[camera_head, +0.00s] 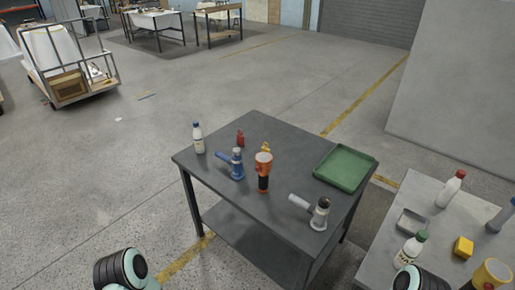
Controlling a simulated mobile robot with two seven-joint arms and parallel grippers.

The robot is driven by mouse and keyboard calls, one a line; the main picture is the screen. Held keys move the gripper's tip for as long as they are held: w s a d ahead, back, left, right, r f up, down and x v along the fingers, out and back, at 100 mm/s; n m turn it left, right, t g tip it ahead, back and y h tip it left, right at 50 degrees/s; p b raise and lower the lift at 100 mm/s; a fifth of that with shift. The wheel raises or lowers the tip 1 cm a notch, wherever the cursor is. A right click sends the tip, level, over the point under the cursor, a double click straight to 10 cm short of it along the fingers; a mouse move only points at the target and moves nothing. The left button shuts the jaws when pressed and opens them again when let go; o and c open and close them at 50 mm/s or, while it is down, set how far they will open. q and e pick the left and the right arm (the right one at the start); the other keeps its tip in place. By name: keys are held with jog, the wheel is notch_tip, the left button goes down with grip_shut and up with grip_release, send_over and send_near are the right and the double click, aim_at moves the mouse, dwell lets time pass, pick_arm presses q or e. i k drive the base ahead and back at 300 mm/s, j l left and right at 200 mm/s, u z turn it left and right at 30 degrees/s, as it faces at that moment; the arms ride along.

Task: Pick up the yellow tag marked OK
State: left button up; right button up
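A small yellow object (266,147) stands on the dark grey table (215,182), just behind an orange and black flashlight-like tool (264,168). The tool partly hides it, and it is too small for me to read any marking. A small red object (240,138) stands to its left. A yellow block (463,247) lies on the second table at the right; no lettering is readable on it. Parts of my two arms show at the bottom edge, but neither gripper is in view.
The dark table also holds a white bottle (198,138), a blue tool (237,164), a grey tool (319,214) and an empty green tray (345,168). Open floor lies left of the dark table.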

aim_at(264, 149)
jog(key=i+j, duration=0.15)
jog(key=j, duration=0.25)
jog(key=i+j, duration=0.15)
jog(key=j, duration=0.2)
jog(key=i+j+z, duration=0.1)
jog(key=j, duration=0.3)
jog(key=i+j, duration=0.2)
jog(key=j, duration=0.2)
jog(key=i+j, duration=0.15)
jog(key=j, duration=0.25)
jog(key=i+j, duration=0.15)
jog(key=j, duration=0.25)
jog(key=i+j+z, duration=0.1)
jog(key=j, duration=0.3)
jog(key=i+j, duration=0.15)
jog(key=j, duration=0.25)
